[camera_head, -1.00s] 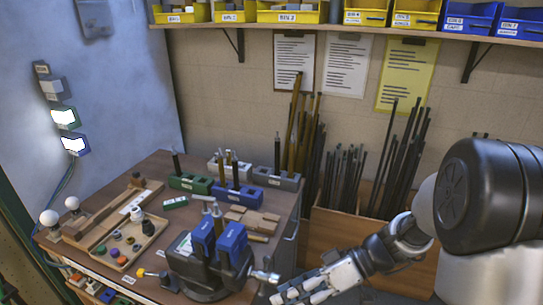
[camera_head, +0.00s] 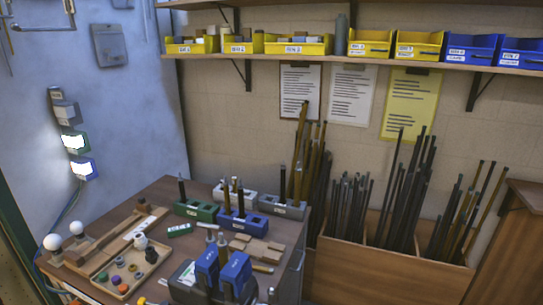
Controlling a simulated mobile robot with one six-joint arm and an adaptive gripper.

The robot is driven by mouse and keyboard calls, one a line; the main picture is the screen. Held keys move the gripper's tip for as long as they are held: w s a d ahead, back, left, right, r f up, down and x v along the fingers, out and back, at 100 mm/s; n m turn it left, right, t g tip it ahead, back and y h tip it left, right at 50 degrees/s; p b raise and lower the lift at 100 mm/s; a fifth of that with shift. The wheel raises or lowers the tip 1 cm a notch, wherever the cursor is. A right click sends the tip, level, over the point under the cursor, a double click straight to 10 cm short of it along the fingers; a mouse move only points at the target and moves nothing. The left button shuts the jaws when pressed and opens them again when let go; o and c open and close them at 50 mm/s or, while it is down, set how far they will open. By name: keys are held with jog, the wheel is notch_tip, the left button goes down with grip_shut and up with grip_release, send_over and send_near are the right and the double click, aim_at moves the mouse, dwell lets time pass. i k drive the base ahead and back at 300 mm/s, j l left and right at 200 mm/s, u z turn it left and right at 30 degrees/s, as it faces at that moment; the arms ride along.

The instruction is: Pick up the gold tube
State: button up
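Several gold-brown tubes (camera_head: 300,150) stand upright in a bundle behind the workbench's right back corner, leaning against the wall. A short gold-coloured rod (camera_head: 227,196) stands among dark ones at the blue block holder (camera_head: 243,220) on the bench. A short gold-coloured piece (camera_head: 262,268) lies on the bench near the wooden blocks. More gold-toned rods (camera_head: 490,205) stand among dark rods in the right part of the wooden bin. I cannot tell which one is the task's gold tube. My gripper is not in view.
The workbench (camera_head: 160,187) holds green, white and grey block holders, a parts tray (camera_head: 123,290) and a blue-jawed vise (camera_head: 235,275). A wooden bin (camera_head: 385,270) of dark rods stands to its right. Above, a shelf (camera_head: 350,60) carries yellow and blue bins.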

aim_at(222, 244)
jog(key=u, duration=1.45)
jog(key=i+j+z, duration=0.15)
jog(key=j, duration=0.25)
jog(key=i+j+z, duration=0.1)
jog(key=j, duration=0.3)
jog(key=i+j+z, duration=0.15)
jog(key=j, duration=0.25)
jog(key=k+j+z, duration=0.15)
jog(key=i+u, duration=0.1)
jog(key=i, duration=0.05)
